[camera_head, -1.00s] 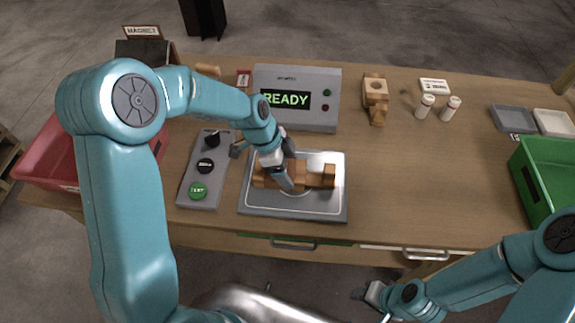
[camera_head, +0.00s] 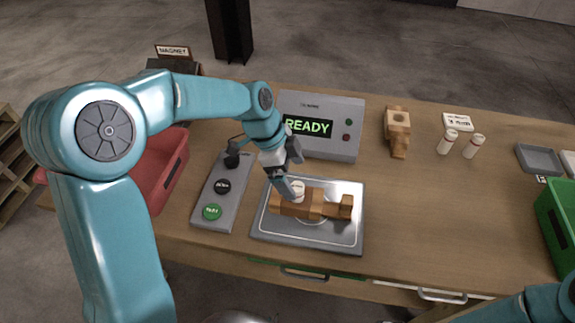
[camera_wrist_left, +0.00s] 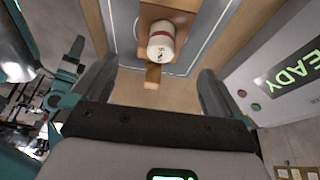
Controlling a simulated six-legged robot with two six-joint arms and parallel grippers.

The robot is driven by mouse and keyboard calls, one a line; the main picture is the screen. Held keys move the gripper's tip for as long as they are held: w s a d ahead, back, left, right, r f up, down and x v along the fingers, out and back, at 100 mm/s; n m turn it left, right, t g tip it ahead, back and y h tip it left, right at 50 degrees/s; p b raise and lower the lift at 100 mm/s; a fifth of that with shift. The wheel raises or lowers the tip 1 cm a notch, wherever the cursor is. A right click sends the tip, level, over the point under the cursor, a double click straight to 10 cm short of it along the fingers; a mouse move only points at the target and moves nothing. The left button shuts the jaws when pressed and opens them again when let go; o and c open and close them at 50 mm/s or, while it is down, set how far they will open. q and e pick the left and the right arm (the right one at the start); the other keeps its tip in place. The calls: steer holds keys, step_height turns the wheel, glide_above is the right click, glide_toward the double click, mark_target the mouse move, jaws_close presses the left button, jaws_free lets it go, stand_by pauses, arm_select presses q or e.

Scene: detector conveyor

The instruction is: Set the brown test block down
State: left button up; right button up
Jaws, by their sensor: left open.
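A brown wooden block (camera_head: 316,206) lies on the metal plate (camera_head: 268,236) in front of the grey detector. A white, banded vial (camera_head: 298,187) shows at the block's left part; in the left wrist view this vial (camera_wrist_left: 162,42) appears end-on, over the brown wood (camera_wrist_left: 153,73). My left gripper (camera_head: 287,183) is just above and behind the block's left end. In the left wrist view my gripper (camera_wrist_left: 156,76) has its fingers wide apart, with nothing clasped between them. The gripper partly hides the block's back side in the head view. My right gripper is out of view.
The detector (camera_head: 345,149) reads READY. A button panel (camera_head: 232,199) stands left of the plate, beside a red bin (camera_head: 168,180). Another wooden piece (camera_head: 397,130) and two white vials (camera_head: 447,142) stand behind. A green bin (camera_head: 557,225) is at right. Table right of the plate is clear.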

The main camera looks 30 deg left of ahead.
arm_select(q)
steer(key=shift+v, duration=1.5)
steer(key=shift+f, duration=0.1)
steer(key=shift+s, duration=0.1)
